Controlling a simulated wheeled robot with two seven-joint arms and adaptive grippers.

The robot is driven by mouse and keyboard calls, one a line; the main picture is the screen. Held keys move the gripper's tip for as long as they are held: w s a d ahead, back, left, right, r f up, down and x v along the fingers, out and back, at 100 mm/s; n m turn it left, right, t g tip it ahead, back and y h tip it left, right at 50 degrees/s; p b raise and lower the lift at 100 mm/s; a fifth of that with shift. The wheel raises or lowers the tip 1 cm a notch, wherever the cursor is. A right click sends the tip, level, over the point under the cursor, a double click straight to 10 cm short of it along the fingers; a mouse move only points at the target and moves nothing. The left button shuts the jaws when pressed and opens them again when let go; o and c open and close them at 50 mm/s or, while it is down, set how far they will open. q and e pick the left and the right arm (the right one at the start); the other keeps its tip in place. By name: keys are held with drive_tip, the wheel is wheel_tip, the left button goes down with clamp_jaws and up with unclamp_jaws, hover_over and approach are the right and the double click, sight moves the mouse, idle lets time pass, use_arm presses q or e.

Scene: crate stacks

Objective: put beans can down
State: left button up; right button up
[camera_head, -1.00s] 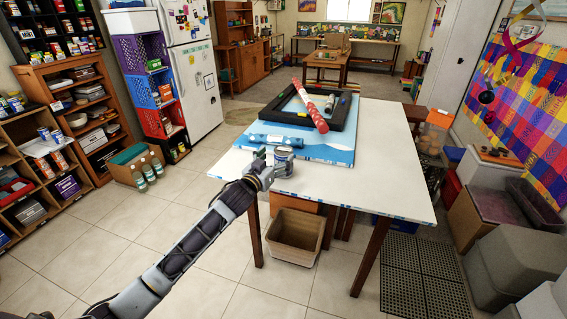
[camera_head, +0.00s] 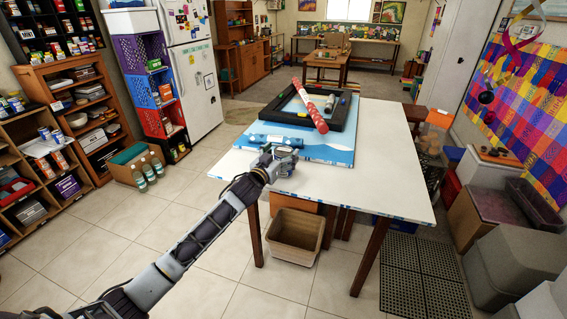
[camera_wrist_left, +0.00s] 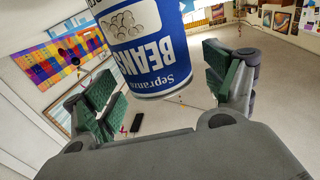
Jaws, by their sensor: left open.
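The beans can (camera_wrist_left: 150,50) is blue and white, and its label reads upside down in the left wrist view. It sits between the two spread, green-padded fingers of my left gripper (camera_wrist_left: 165,85), with visible space to the finger on the right. In the head view my left gripper (camera_head: 281,156) is at the white table (camera_head: 375,180), near its left front part, and hides most of the can. I cannot tell from this view whether the can touches the tabletop. My right gripper is in neither view.
A blue-and-white board (camera_head: 338,151) with a black frame and a red patterned roll (camera_head: 315,112) lies behind the gripper. A blue roll (camera_head: 270,140) lies close by. The table's right front is clear. A tan bin (camera_head: 294,235) stands below.

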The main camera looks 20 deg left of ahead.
use_arm(q)
drive_tip(key=shift+w+d, duration=0.1)
drive_tip(key=shift+w, duration=0.65)
drive_tip(key=c, duration=1.6)
drive_tip(key=shift+o, duration=0.2)
drive_tip(key=shift+r, duration=0.1)
drive_tip(key=shift+r, duration=0.1)
drive_tip(key=shift+r, duration=4.85)
